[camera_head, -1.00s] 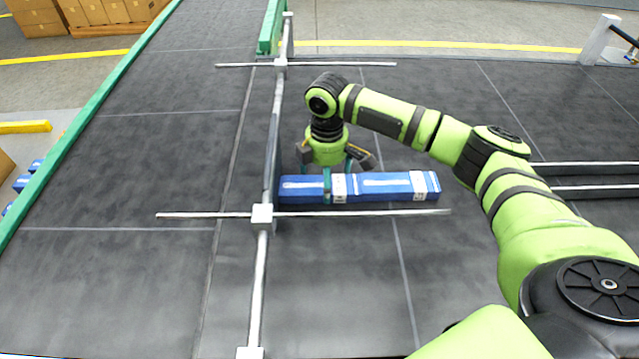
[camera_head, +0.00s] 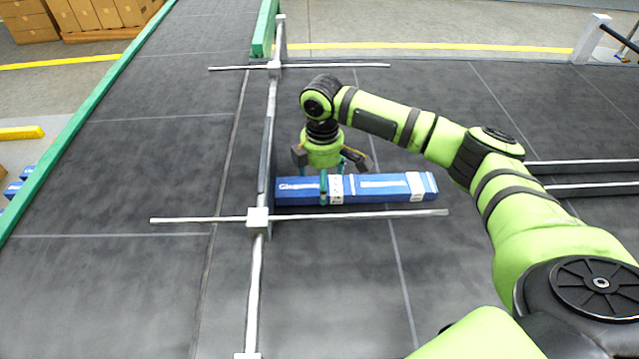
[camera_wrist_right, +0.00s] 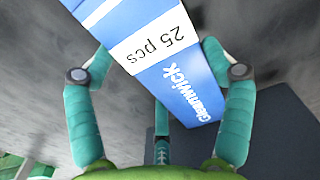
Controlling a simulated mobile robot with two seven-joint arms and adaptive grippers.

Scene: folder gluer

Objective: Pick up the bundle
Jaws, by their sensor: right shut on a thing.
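The bundle (camera_head: 385,188) is a long blue pack with white bands and white lettering. In the head view it lies across the dark belt surface, just behind a thin metal cross rod, its left end by the long rail. My right gripper (camera_head: 331,190) points down over the left half of the bundle, with its fingers shut on it. The bundle (camera_wrist_right: 170,60) also fills the middle of the right wrist view, where "25 pcs" reads on a white band. There the teal fingers (camera_wrist_right: 160,120) stand on both sides of it. My left gripper is not in view.
A long metal rail (camera_head: 257,280) with cross rods (camera_head: 400,214) runs beside the bundle. A green side rail (camera_head: 95,120) edges the belt at left. Two metal bars (camera_head: 590,167) lie at right. Cardboard boxes (camera_head: 100,12) stand at the far left. The front belt is clear.

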